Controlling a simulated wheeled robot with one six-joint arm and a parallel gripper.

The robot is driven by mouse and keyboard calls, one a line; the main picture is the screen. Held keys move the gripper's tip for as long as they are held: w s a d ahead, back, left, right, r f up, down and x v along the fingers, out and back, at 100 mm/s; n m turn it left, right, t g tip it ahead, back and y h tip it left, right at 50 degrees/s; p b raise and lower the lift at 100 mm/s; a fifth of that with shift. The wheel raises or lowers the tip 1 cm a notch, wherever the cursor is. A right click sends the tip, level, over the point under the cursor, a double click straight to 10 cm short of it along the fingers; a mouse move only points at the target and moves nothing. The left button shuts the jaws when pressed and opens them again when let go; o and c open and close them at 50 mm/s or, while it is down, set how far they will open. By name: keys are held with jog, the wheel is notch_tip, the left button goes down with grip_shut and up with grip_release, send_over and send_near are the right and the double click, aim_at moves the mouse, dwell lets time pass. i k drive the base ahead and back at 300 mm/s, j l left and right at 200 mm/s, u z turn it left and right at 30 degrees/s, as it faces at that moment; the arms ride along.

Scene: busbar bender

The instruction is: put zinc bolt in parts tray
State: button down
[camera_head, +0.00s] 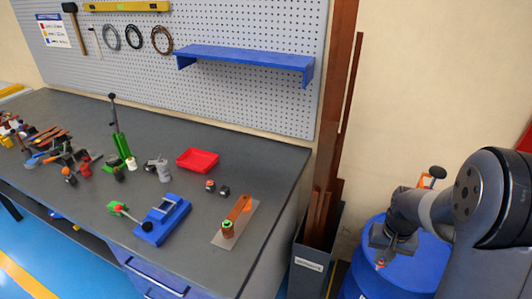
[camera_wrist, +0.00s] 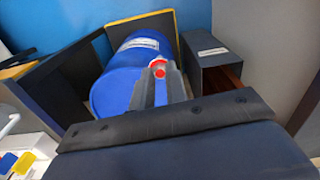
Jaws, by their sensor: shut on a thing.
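My gripper (camera_head: 381,256) is at the right of the head view, low over the top of a blue drum, well away from the bench. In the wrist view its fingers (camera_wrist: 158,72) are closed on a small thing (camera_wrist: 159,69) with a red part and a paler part. It is too small to tell whether this is the zinc bolt. A shallow red tray (camera_head: 197,160), which looks like the parts tray, lies on the dark bench (camera_head: 130,222), and its inside looks empty. I cannot pick out a zinc bolt elsewhere.
The blue drum (camera_head: 405,270) stands right of a dark bin (camera_head: 308,262) holding tall brown bars (camera_head: 335,100). These stand between my arm and the bench. A blue bender (camera_head: 163,218), a green lever tool (camera_head: 122,143) and small parts surround the tray. A blue shelf (camera_head: 245,60) hangs above.

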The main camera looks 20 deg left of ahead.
aim_at(188, 165)
jog(key=j+z, duration=0.3)
jog(key=k+j+z, duration=0.15)
jog(key=j+z, duration=0.15)
jog(key=k+j+z, duration=0.15)
jog(key=j+z, duration=0.2)
jog(key=k+j, duration=0.2)
jog(key=j, duration=0.2)
jog(key=k+j, duration=0.2)
jog(key=j, duration=0.2)
jog(key=k+j, duration=0.2)
jog(key=j, duration=0.2)
jog(key=k+j, duration=0.15)
jog(key=j, duration=0.3)
jog(key=k+j, duration=0.2)
jog(key=j, duration=0.2)
jog(key=k+j, duration=0.2)
jog(key=j, duration=0.2)
jog(key=k+j, duration=0.2)
jog(key=j, duration=0.2)
jog(key=k+j, duration=0.2)
jog(key=j, duration=0.2)
